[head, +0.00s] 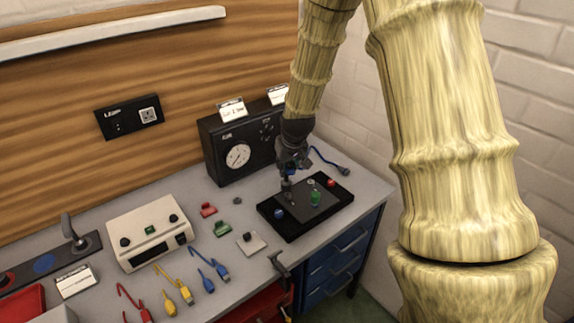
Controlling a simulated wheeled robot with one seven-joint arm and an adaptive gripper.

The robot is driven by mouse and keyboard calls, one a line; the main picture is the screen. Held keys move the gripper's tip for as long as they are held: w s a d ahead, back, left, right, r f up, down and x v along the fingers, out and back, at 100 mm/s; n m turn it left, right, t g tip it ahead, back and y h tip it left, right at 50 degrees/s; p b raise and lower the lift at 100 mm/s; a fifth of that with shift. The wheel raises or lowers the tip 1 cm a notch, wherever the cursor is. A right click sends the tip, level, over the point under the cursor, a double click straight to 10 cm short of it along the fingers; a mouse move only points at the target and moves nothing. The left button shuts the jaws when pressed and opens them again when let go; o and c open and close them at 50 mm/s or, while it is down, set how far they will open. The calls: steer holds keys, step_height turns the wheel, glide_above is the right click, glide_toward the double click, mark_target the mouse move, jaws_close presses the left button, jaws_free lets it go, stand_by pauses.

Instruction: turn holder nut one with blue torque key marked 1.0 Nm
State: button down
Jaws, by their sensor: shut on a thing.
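My gripper (288,172) hangs over the left part of a black tray (290,233) on the bench. It is shut on a small tool (287,189) that points down towards the tray's dark plate. A little blue shows at the jaws, but I cannot read a 1.0 Nm mark. I cannot tell whether the tool touches a nut. The tray carries a blue knob (278,213), a green piece (315,198), a small grey piece (310,182) and a red knob (331,183). No holder nut can be told apart at this size.
A black gauge box (237,155) stands behind the tray. A beige instrument (150,230) is at left. Red, yellow and blue cables (208,262) lie at the front, near a grey square plate (251,243). A clamp (278,262) sits on the front edge.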

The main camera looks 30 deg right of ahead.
mark_target(288, 183)
steer(key=shift+s+d+f, duration=0.1)
steer(key=shift+s+f, duration=0.05)
steer(key=shift+s, duration=0.45)
steer(key=shift+f+b, duration=0.15)
steer(key=shift+b, duration=0.25)
steer(key=shift+w+f+b, duration=0.3)
steer(key=shift+w+f, duration=0.05)
steer(key=shift+f, duration=0.3)
steer(key=shift+r, duration=0.15)
steer(key=shift+s+r, duration=0.1)
steer(key=shift+s, duration=0.2)
steer(key=shift+w+f, duration=0.15)
steer(key=shift+f, duration=0.1)
steer(key=shift+r, duration=0.1)
steer(key=shift+f+b, duration=0.3)
steer(key=shift+f, duration=0.75)
